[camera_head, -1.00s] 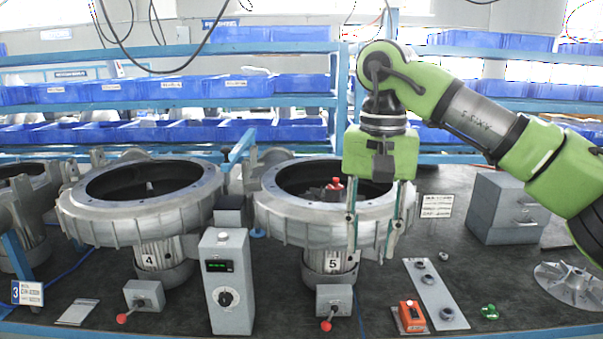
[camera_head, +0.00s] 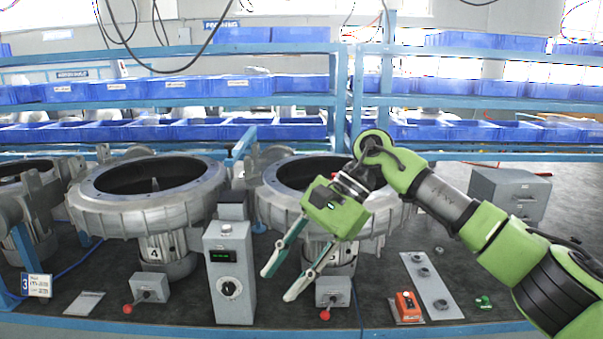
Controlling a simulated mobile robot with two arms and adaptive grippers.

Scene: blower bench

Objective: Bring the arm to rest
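My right arm (camera_head: 440,205) is green and comes in from the right, bent over the bench. Its gripper (camera_head: 275,288) is tilted down and to the left, in front of the blower housing number 5 (camera_head: 275,210). The two fingers are spread apart with nothing between them. The fingertips appear above the bench front, between the grey control box with a dial (camera_head: 230,275) and the small switch box (camera_head: 334,290); whether they touch anything cannot be told. My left gripper is not in view.
Blower housing number 4 (camera_head: 95,215) stands at left. An orange device (camera_head: 408,306), a grey plate with several round parts (camera_head: 432,288) and a green part (camera_head: 484,302) lie at front right. A grey cabinet (camera_head: 505,195) stands behind my arm. Blue bins (camera_head: 185,90) fill the back shelves.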

